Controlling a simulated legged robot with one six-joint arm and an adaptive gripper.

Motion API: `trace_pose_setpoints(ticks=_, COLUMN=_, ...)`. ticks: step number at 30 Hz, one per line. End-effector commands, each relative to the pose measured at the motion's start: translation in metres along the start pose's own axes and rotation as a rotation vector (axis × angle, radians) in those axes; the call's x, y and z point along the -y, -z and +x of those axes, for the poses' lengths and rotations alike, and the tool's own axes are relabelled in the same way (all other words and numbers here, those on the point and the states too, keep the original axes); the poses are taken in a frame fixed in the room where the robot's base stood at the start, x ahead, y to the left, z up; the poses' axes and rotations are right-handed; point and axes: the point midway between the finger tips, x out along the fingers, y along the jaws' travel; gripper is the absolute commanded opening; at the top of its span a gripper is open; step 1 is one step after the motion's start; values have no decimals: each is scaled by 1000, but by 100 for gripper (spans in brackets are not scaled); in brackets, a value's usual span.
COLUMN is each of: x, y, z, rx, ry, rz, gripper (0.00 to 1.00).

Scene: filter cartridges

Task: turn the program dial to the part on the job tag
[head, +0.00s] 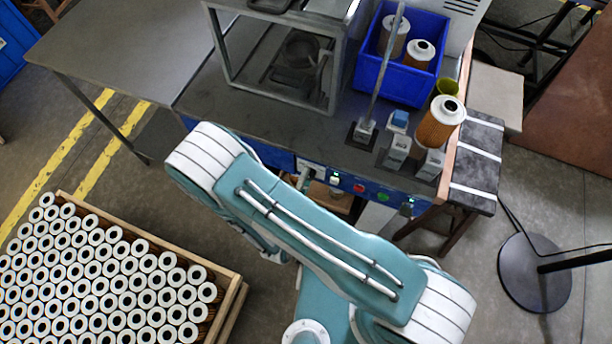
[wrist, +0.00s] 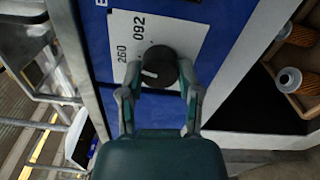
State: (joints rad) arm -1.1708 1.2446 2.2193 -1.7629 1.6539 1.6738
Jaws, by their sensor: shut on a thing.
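The program dial (wrist: 160,66) is a round black knob with a short white mark in the wrist view. It sits on a white label (wrist: 129,44) on a blue panel, with the numbers 092 and 260 printed at upper left. The white mark lies on the dial's left side, pointing left and slightly down. My gripper (wrist: 159,78) has a finger on either side of the dial and is shut on it. Other print on the label is hidden or out of frame. In the head view my arm covers most of the dial's surroundings. I cannot make out the job tag.
The blue front panel carries a red button (head: 358,188) and a green button (head: 382,197). On the bench stand a metal frame (head: 225,65), a blue bin (head: 402,88) with filters and an orange cartridge (head: 436,127). A crate (head: 232,296) of cartridges stands at lower left.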

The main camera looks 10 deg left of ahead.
Motion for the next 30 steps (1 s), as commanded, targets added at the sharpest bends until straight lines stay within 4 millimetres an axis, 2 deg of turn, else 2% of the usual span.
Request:
trace_pose_setpoints(ticks=18, x=2, y=-1, z=0, rx=10, ry=9, rz=556, gripper=0)
trace_pose_setpoints(ticks=30, x=2, y=-1, z=0, rx=13, ry=9, rz=762, gripper=0)
